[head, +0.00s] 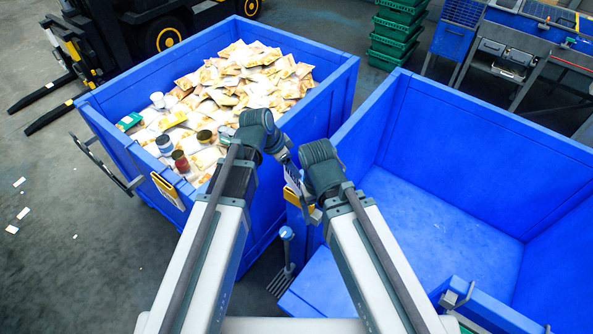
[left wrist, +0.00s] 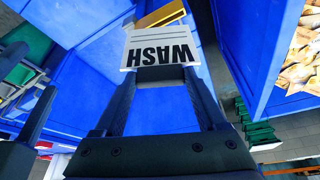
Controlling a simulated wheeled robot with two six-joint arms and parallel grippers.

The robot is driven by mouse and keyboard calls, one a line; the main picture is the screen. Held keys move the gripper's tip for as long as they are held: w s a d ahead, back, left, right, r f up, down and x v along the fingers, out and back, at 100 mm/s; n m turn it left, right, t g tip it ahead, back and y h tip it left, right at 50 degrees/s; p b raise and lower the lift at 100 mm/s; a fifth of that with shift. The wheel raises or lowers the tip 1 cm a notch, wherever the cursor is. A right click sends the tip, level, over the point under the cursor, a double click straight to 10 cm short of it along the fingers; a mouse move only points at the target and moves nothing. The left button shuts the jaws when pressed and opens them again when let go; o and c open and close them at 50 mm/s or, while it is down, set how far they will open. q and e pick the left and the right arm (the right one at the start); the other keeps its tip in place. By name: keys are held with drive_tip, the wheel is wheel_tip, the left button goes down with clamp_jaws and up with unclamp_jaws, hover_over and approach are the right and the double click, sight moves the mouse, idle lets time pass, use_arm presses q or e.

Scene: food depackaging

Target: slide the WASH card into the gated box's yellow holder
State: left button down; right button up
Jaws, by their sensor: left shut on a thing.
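The WASH card (left wrist: 160,46), white with bold black letters, appears upside down in the left wrist view. My left gripper (left wrist: 160,72) is shut on its edge. A yellow holder (left wrist: 162,14) shows just beyond the card's far edge, against blue panels; I cannot tell whether card and holder touch. In the head view my left gripper (head: 286,160) is by the near left corner of the empty blue box (head: 470,120), close to its yellow holder (head: 301,196). The card is hard to make out there. My right gripper is mostly hidden behind its own wrist beside that corner.
A second blue box (head: 335,100) on the left holds many packets and several cans, with a yellow holder (head: 167,190) on its front. My two wrists are very close together. A forklift (head: 150,25), green crates (head: 393,45) and a workbench (head: 515,50) stand behind.

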sight(293, 178)
use_arm(q)
drive_tip(key=b+x, duration=0.3)
drive_tip(key=x, duration=0.1)
drive_tip(key=shift+w+d+b, duration=0.2)
drive_tip(key=shift+d+b, duration=0.05)
drive_tip(key=shift+b, duration=0.05)
drive_tip(key=shift+f, duration=0.1)
drive_tip(key=shift+f+b, duration=0.5)
drive_tip(key=shift+b, duration=0.15)
unclamp_jaws()
